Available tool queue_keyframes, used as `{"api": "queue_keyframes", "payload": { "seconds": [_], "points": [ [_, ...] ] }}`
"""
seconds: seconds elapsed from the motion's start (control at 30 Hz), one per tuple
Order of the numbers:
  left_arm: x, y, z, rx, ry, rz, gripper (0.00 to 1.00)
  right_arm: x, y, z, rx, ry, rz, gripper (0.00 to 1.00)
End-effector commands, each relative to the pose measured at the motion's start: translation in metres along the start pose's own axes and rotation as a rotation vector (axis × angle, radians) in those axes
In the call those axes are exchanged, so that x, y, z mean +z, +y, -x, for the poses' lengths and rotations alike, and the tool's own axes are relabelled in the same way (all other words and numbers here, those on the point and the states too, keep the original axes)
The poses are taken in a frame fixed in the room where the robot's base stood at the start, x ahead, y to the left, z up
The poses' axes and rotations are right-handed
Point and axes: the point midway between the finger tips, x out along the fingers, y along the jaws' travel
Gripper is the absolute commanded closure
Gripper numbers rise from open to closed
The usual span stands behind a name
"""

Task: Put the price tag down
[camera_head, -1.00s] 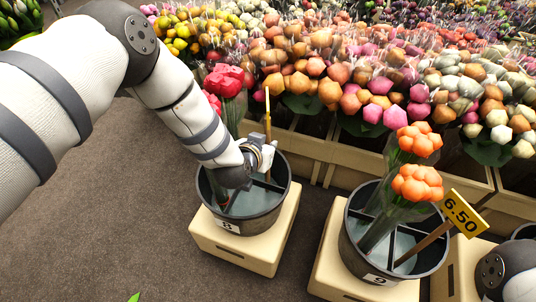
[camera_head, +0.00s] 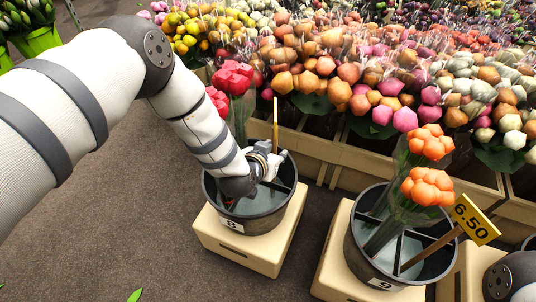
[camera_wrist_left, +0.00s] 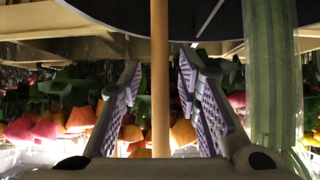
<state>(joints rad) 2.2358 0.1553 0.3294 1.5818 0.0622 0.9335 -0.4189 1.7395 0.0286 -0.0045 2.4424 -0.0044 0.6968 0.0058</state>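The price tag (camera_head: 275,114) stands upright, seen nearly edge-on, at the back of the black bucket marked 8 (camera_head: 232,224). My left gripper (camera_head: 274,165) is over that bucket's rim, at the tag's stick. In the left wrist view the wooden stick (camera_wrist_left: 160,85) runs between the two open fingers, with a gap on each side. The stick's lower end is hidden. Red tulips (camera_head: 233,78) stand in the same bucket, and a green stem (camera_wrist_left: 270,80) shows beside the fingers. My right gripper is out of view.
Bucket 9 (camera_head: 381,284) holds orange tulips (camera_head: 428,186) and a yellow 6.50 tag (camera_head: 473,220) on a tilted stick. Both buckets stand on cream blocks (camera_head: 262,250). Flower crates (camera_head: 315,150) line the back.

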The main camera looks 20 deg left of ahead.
Motion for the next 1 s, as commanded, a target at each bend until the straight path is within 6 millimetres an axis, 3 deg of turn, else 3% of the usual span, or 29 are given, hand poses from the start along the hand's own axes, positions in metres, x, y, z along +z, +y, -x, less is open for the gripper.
{"api": "queue_keyframes", "payload": {
  "seconds": [0.2, 0.4, 0.67, 0.73, 0.77, 0.87, 0.9, 0.97, 1.0],
  "points": [
    [-0.005, 0.0, 0.054, 0.001, 0.001, 0.0, 0.69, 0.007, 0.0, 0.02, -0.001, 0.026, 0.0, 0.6],
    [-0.004, 0.0, 0.097, 0.001, 0.0, 0.0, 0.69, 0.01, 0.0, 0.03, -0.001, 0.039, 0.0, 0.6],
    [-0.001, 0.0, 0.112, 0.0, 0.0, 0.0, 0.69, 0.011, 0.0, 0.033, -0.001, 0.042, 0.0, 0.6],
    [0.011, 0.001, 0.115, 0.005, -0.028, 0.0, 0.69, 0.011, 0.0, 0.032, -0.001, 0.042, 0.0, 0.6],
    [0.024, 0.001, 0.119, 0.012, -0.062, 0.001, 0.69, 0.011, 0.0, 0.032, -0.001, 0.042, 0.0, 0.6],
    [0.109, 0.005, 0.152, 0.048, -0.287, 0.007, 0.69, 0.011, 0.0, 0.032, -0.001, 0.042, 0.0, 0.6],
    [0.154, 0.005, 0.178, 0.062, -0.417, 0.014, 0.69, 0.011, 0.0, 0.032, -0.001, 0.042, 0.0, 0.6],
    [0.218, 0.004, 0.229, 0.075, -0.626, 0.024, 0.69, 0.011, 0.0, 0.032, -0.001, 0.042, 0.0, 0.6],
    [0.256, 0.001, 0.268, 0.077, -0.766, 0.033, 0.69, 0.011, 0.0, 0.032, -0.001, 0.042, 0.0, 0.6]
  ]
}}
